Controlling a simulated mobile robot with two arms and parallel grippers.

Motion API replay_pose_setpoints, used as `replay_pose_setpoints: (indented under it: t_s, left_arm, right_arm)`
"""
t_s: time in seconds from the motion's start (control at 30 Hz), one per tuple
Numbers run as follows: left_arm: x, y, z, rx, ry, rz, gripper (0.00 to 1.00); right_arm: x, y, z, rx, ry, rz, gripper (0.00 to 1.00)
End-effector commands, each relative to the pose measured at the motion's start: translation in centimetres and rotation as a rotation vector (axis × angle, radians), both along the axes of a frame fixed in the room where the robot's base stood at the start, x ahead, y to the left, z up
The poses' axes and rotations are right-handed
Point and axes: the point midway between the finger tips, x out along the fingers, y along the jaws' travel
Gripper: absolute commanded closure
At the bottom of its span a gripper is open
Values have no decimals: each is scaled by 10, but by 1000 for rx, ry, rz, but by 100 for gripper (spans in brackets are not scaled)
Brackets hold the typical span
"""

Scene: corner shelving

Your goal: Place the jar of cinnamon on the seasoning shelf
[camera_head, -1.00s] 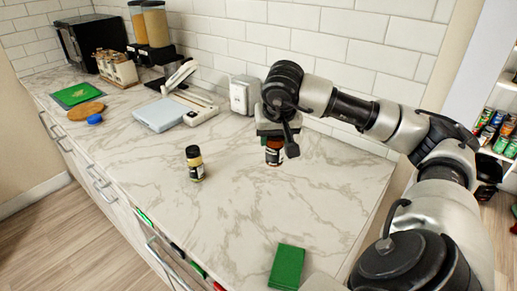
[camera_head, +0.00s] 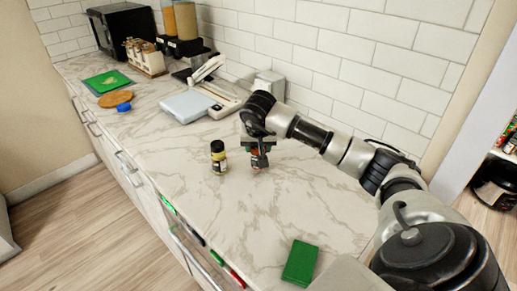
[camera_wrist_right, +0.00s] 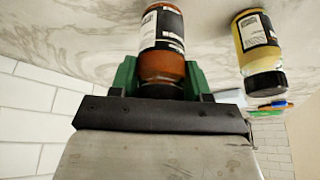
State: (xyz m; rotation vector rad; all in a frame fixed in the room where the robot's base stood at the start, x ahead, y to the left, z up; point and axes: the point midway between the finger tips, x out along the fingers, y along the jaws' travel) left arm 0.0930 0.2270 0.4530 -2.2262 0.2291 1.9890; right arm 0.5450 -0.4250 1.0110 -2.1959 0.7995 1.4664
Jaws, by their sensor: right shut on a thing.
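A jar with reddish-brown contents and a black-and-white label (camera_head: 260,160), which looks like the cinnamon, is between the fingers of my right gripper (camera_head: 258,147). The wrist view shows the jar (camera_wrist_right: 162,38) with the green fingers (camera_wrist_right: 160,78) closed on its cap end. I cannot tell whether its base touches the counter. A second jar, with yellow contents and a black cap (camera_head: 219,158), stands upright just left of it, apart from it; it also shows in the wrist view (camera_wrist_right: 257,40). My left gripper is out of view. I cannot tell which shelf is the seasoning shelf.
A marble counter (camera_head: 190,215) has free room in front of the jars. A green block (camera_head: 300,262) lies near its front right. A wooden rack of jars (camera_head: 147,58), dispensers (camera_head: 180,20) and a scale (camera_head: 188,106) stand farther back left. A tiled wall is behind.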

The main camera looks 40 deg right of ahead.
Motion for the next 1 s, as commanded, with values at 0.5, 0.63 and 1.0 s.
replay_pose_setpoints:
  t_s: [0.5, 0.63, 1.0]
  left_arm:
    - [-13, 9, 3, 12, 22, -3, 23]
    - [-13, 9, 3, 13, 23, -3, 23]
    - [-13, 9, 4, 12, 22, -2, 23]
  right_arm:
    - [0, 0, -25, 1, -1, -1, 79]
    - [-1, 0, -26, 1, -1, -1, 42]
    - [-1, 0, -25, 2, 0, -1, 28]
